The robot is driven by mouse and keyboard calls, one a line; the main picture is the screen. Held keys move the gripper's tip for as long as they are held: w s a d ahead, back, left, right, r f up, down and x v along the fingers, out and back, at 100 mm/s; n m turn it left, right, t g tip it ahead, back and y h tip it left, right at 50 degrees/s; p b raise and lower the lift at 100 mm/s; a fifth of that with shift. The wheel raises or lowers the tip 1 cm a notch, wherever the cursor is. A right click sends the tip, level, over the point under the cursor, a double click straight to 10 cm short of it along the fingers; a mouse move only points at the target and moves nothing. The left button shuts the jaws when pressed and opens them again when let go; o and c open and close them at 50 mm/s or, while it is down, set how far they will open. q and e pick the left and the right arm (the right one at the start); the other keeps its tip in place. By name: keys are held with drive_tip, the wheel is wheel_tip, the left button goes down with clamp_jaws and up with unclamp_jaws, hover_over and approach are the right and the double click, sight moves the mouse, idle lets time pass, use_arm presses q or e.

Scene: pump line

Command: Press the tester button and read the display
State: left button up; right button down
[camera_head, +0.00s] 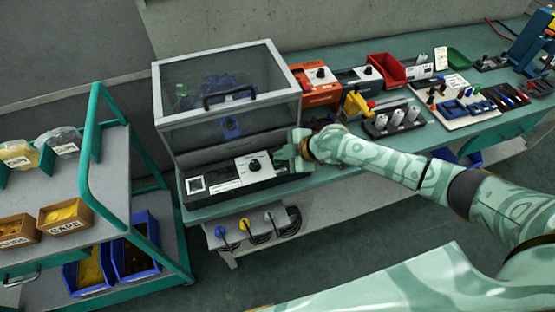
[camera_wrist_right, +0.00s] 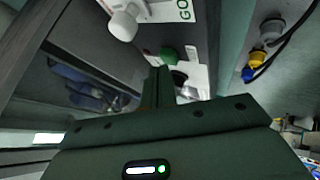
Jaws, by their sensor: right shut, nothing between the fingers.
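The tester (camera_head: 205,141) is a grey-framed box with a clear hood and a dark front panel, standing at the left end of the bench. A white plate with a black knob (camera_head: 254,165) sits on that panel. My right gripper (camera_head: 284,154) is at the panel's right end, its fingers shut and empty. In the right wrist view, a round green button (camera_wrist_right: 168,55) shows just beyond the fingertips (camera_wrist_right: 160,72); whether they touch is unclear. In the head view the gripper hides that button. No readable display value shows. My left gripper is out of view.
Orange device (camera_head: 318,92), red bin (camera_head: 387,69) and trays of small parts line the bench to the right. Blue, yellow and grey plugs (camera_head: 245,224) hang below the tester. A green-framed cart (camera_head: 95,165) with bins stands at the left.

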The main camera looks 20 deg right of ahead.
sight(281, 162)
drive_tip(key=shift+f+b, duration=0.3)
drive_tip(key=shift+f, duration=0.05)
drive_tip(key=shift+r, duration=0.1)
idle(0.5)
drive_tip(key=shift+r+p, duration=0.65)
drive_tip(key=shift+r, duration=0.15)
wheel_tip(281, 162, up, 5)
drive_tip(key=p, duration=0.4)
idle(0.6)
